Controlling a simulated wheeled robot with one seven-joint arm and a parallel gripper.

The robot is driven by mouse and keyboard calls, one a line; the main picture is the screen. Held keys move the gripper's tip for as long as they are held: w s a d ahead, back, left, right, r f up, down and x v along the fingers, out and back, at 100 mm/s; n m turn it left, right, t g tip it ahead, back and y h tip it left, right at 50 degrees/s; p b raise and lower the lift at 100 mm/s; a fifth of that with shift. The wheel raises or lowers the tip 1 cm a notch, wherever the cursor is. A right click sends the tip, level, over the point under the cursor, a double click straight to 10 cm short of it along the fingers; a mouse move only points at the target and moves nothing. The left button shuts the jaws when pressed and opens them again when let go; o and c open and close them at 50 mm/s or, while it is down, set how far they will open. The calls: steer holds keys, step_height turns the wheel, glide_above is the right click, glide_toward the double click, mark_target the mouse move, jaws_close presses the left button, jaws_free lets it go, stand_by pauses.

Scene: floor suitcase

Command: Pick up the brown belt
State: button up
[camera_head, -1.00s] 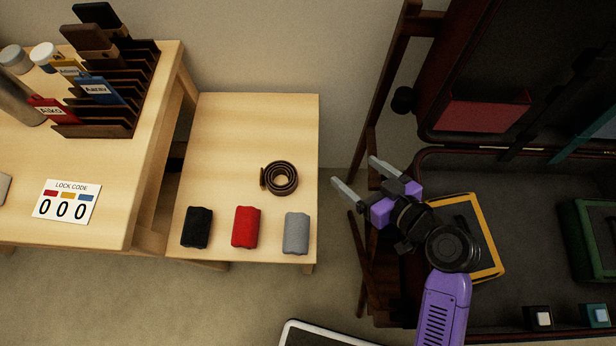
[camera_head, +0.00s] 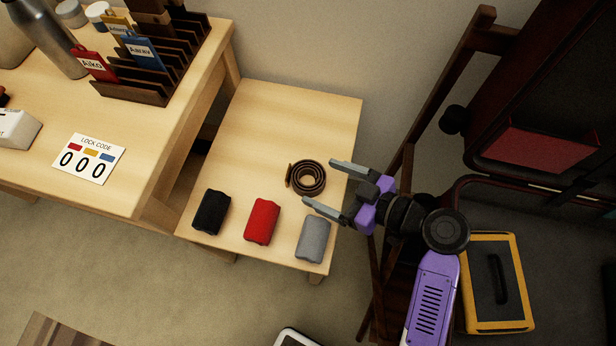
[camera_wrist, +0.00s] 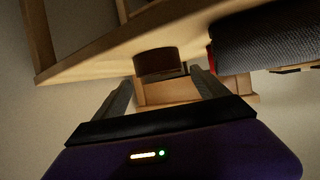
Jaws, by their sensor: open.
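The brown belt (camera_head: 306,177) lies coiled on the small light wooden table, near its right edge. In the wrist view the belt (camera_wrist: 159,61) shows from the side as a dark brown band, ahead of and between my fingers. My gripper (camera_head: 319,183) is open and empty, its two grey fingers pointing left at the belt from the table's right side. In the head view the fingertips appear beside the belt's right and lower right. I cannot tell whether they touch it.
Black (camera_head: 211,212), red (camera_head: 262,221) and grey (camera_head: 313,239) rolled items lie along the table's (camera_head: 270,110) front edge. The grey one is close to my lower finger. A larger desk (camera_head: 130,190) stands left. An open suitcase (camera_head: 490,185) is at right. The tabletop behind the belt is clear.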

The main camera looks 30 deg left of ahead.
mark_target(311, 178)
steer(key=b+x, duration=0.1)
steer(key=x, duration=0.4)
steer(key=shift+a+f+b, duration=0.15)
steer(key=shift+a+b, duration=0.1)
steer(key=shift+b, duration=0.05)
steer(key=c, duration=1.2)
steer(key=shift+o, duration=0.2)
